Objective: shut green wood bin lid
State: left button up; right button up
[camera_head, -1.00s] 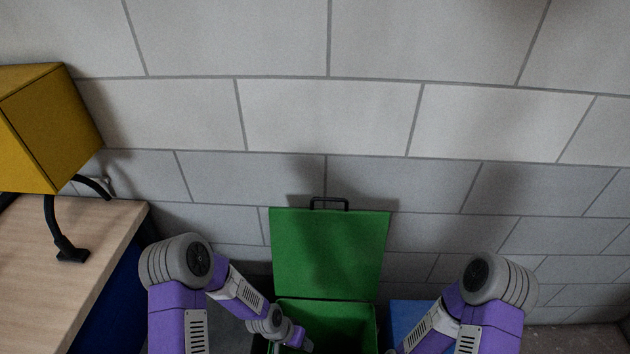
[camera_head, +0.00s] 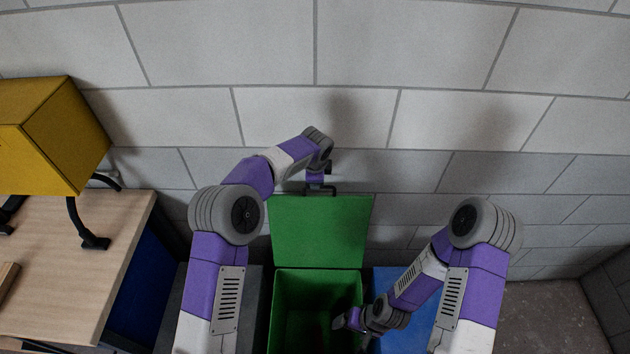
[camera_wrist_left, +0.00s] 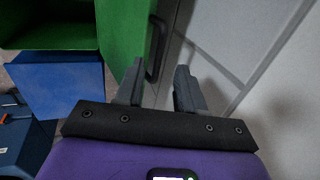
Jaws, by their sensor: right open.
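The green bin (camera_head: 288,310) stands open below me. Its green lid (camera_head: 320,232) stands raised at the back, near the wall, and shows edge-on in the left wrist view (camera_wrist_left: 122,35). The lid's black handle (camera_wrist_left: 157,48) is at its top edge. My left gripper (camera_wrist_left: 157,80) is open, and the handle lies just ahead of the gap between its fingertips, not gripped. In the head view my left gripper (camera_head: 319,186) is at the lid's top edge, partly hiding the handle. My right gripper (camera_head: 345,321) is open and empty over the green bin's right side.
A blue bin (camera_head: 418,305) stands right of the green one, partly behind my right arm. A grey surface (camera_head: 258,318) shows to its left. A wooden table (camera_head: 80,270) with a yellow box (camera_head: 55,140) on black legs is at the left. A block wall (camera_head: 440,120) rises behind.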

pick_arm(q)
send_over(315, 196)
jog(key=shift+f+p, duration=0.3)
jog(key=shift+f, duration=2.35)
grip_shut()
